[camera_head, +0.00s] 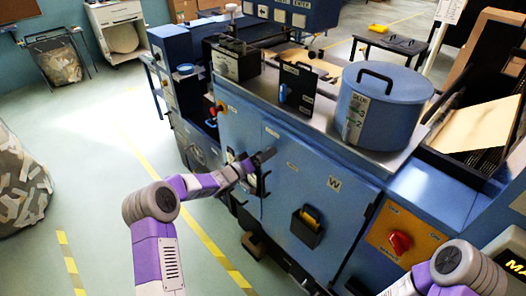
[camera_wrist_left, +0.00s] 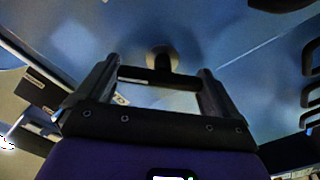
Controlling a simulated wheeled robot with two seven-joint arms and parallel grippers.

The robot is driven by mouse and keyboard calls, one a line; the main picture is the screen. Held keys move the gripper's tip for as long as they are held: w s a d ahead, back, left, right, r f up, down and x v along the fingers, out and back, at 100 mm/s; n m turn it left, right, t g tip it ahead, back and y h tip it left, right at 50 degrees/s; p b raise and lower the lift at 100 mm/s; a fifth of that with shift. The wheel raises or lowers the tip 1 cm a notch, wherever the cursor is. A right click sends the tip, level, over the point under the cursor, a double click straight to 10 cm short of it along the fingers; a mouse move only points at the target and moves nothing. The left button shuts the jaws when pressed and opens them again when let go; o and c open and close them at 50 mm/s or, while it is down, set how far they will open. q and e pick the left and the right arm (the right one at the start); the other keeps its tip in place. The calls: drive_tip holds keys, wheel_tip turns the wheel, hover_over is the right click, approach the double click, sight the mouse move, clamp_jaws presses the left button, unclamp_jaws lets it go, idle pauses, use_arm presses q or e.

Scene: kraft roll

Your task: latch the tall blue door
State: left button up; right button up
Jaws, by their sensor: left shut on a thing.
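The tall blue door (camera_head: 288,165) looks to be part of the blue machine front; its exact outline is hard to tell. It appears closed, nearly flush with the panels around it. My left gripper (camera_head: 256,167) is at this front, near a vertical seam and black handles. In the left wrist view my left gripper (camera_wrist_left: 160,82) is shut on a black handle (camera_wrist_left: 158,76), whose bar spans between the two fingers. A round mount (camera_wrist_left: 163,55) shows behind the bar on the blue surface. My right arm shows at the lower right, but its gripper is out of frame.
A blue glue pot (camera_head: 385,112) stands on the machine top. A black holder (camera_head: 307,226) with a yellow item hangs on the front, and a red knob (camera_head: 399,242) sits on an orange panel at right.

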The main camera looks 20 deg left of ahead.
use_arm(q)
drive_tip(key=n+p, duration=0.1)
drive_tip(key=n, duration=0.3)
drive_tip(key=shift+n+p, duration=0.3)
drive_tip(key=n, duration=0.2)
drive_tip(key=n+p, duration=0.1)
drive_tip(key=n, duration=0.1)
drive_tip(key=shift+w+a+f+n, duration=0.1)
drive_tip(key=shift+f+n, duration=0.05)
drive_tip(key=shift+n, duration=0.15)
drive_tip(key=o, duration=0.7)
drive_tip(key=v, duration=0.7)
drive_tip(key=shift+s+a, duration=0.15)
drive_tip(key=shift+s, duration=0.1)
